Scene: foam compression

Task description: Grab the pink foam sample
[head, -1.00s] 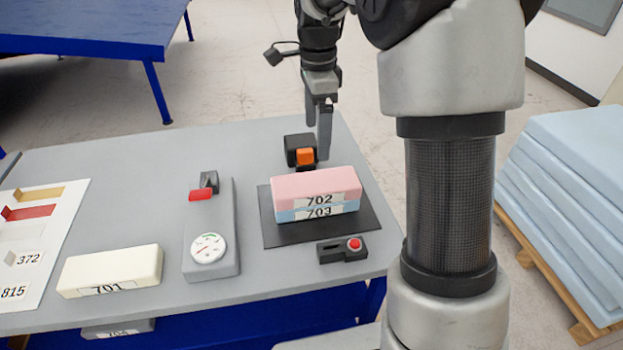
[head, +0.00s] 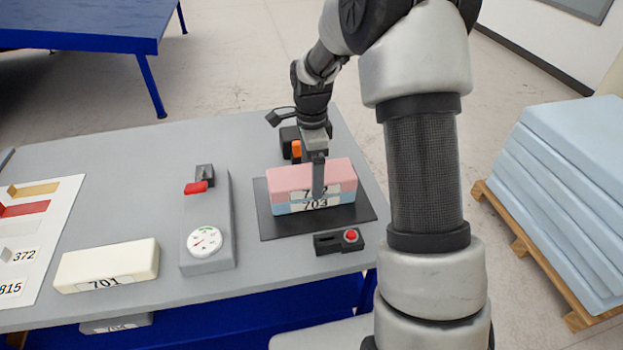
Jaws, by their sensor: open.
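The pink foam sample (head: 288,178), labelled 702, lies on top of a blue foam block (head: 285,208) labelled 703. Both rest on a black mat (head: 357,212) on the grey table. My gripper (head: 318,190) is open and points down at the stack. One finger shows in front of the near face of the pink foam and covers part of its label. The other finger is hidden, and I cannot tell whether the visible finger touches the foam.
A black device with an orange part (head: 296,150) stands behind the mat. A small box with a red button (head: 350,236) sits in front. A gauge unit (head: 208,225) and cream block 701 (head: 107,266) are to the left. Bare table lies between them.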

